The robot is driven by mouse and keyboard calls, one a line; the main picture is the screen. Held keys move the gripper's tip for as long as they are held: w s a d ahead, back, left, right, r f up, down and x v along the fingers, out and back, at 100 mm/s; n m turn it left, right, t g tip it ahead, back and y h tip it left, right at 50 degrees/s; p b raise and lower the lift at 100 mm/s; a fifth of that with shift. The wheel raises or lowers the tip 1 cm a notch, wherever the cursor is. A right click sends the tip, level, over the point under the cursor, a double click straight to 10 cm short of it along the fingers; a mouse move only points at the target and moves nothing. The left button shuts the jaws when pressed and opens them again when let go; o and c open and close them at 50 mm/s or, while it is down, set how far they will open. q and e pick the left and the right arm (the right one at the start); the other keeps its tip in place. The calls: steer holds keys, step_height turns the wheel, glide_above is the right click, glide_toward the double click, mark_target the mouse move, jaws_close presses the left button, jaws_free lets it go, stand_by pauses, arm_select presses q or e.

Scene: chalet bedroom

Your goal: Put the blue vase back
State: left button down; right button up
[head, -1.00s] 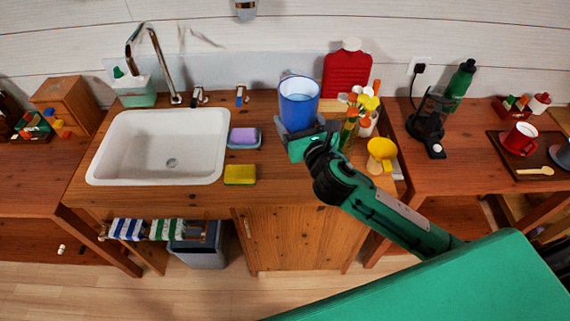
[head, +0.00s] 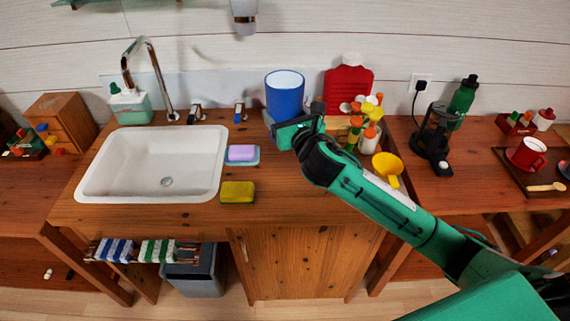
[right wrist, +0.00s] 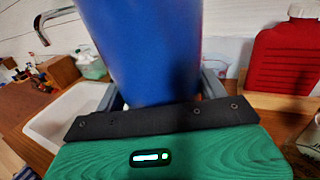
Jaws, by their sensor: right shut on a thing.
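The blue vase (head: 285,95) is an upright, open-topped cylinder at the back of the wooden counter (head: 290,208), right of the sink. My right gripper (head: 276,122) is shut on its lower part. In the right wrist view the vase (right wrist: 145,50) stands between the two grey fingers of the gripper (right wrist: 160,88) and fills the upper middle. Its base is hidden by the gripper, so I cannot tell whether it touches the counter. My left gripper is not in view.
Close on the right are a red bottle (head: 348,90), a tray of colourful utensils (head: 362,115) and a yellow scoop (head: 387,168). A wall holder (head: 243,15) hangs above. The counter front is clear.

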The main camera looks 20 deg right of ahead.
step_height(320, 180, down, 15)
steer(key=shift+r+b, duration=0.1)
steer(key=shift+b, duration=0.7)
steer(key=shift+f, duration=0.3)
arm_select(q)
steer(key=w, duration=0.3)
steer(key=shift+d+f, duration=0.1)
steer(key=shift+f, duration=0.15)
